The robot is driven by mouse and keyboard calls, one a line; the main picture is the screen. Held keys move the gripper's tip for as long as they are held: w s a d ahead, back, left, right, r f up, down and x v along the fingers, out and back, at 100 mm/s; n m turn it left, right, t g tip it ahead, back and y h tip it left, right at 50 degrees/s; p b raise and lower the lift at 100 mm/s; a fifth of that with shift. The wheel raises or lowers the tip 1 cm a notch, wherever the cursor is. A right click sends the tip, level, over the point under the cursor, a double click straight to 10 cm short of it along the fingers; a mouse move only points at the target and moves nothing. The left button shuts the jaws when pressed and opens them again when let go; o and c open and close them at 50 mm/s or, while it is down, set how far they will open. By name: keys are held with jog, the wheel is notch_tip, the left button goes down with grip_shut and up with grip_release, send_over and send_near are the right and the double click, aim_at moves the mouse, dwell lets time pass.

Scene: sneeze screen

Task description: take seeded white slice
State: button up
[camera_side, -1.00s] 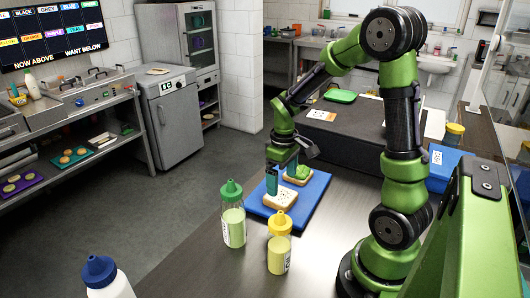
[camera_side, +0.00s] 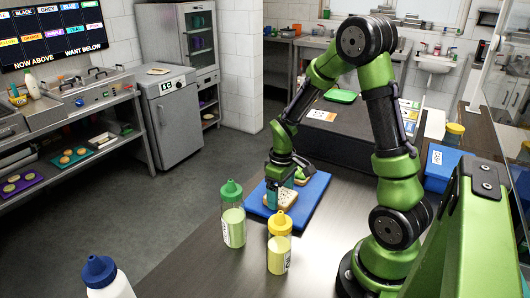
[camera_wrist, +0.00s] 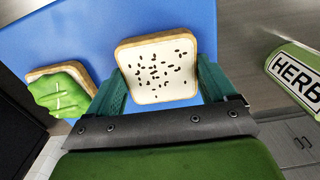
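The seeded white slice (camera_wrist: 158,70) is a square of bread with a white top, dark seeds and a brown crust. It lies on the blue board, and also shows in the side view (camera_side: 286,204), partly hidden by my gripper. My gripper (camera_side: 281,196) is down at the slice. In the wrist view its teal fingers (camera_wrist: 164,92) stand on either side of the slice, close to its edges. It looks open around the slice; firm contact does not show.
A slice with green topping (camera_wrist: 60,92) lies beside it on the blue board (camera_side: 312,192). A green-capped bottle (camera_side: 233,222) and a yellow-capped bottle (camera_side: 279,250) stand at the board's near side.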

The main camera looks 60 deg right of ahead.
jog(key=shift+c, duration=0.7)
